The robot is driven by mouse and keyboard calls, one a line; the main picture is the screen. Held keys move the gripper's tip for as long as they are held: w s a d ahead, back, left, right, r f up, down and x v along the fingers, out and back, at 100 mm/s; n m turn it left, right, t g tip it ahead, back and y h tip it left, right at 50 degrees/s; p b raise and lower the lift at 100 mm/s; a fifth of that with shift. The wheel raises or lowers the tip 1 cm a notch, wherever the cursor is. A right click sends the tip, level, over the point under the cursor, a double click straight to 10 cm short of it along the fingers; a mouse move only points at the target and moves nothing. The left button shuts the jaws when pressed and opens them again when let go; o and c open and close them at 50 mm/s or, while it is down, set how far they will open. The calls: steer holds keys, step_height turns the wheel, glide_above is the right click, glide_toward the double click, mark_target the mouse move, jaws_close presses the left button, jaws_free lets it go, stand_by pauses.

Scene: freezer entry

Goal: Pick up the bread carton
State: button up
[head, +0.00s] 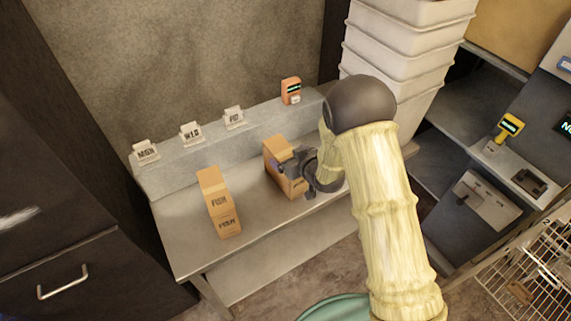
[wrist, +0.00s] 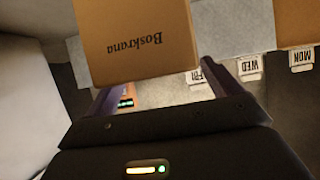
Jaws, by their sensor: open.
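An orange-brown carton (head: 277,152) stands on the right part of the metal table, partly hidden by my gripper. No "bread" label can be read on it in the head view. My gripper (head: 291,176) is open at the carton's near right side. In the wrist view its two fingers (wrist: 160,85) lie toward either side of the carton's near edge. I cannot tell whether they touch it. A second carton (head: 219,203), marked FISH, stands to the left.
The metal table (head: 180,240) has bare room around the FISH carton. Behind it, a grey ledge (head: 210,150) carries day cards (head: 191,133) and an orange device (head: 291,91). Stacked white bins (head: 400,55) stand at the back right, with a wire basket (head: 535,270) at lower right.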

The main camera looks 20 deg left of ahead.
steer(key=shift+w+a+f, duration=0.25)
steer(key=shift+w+a, duration=0.05)
steer(key=shift+c, duration=0.2)
steer(key=c, duration=1.8)
steer(key=shift+r, duration=0.1)
jaws_close()
step_height(320, 180, up, 10)
steer(key=b, duration=0.2)
steer(key=shift+b, duration=0.3)
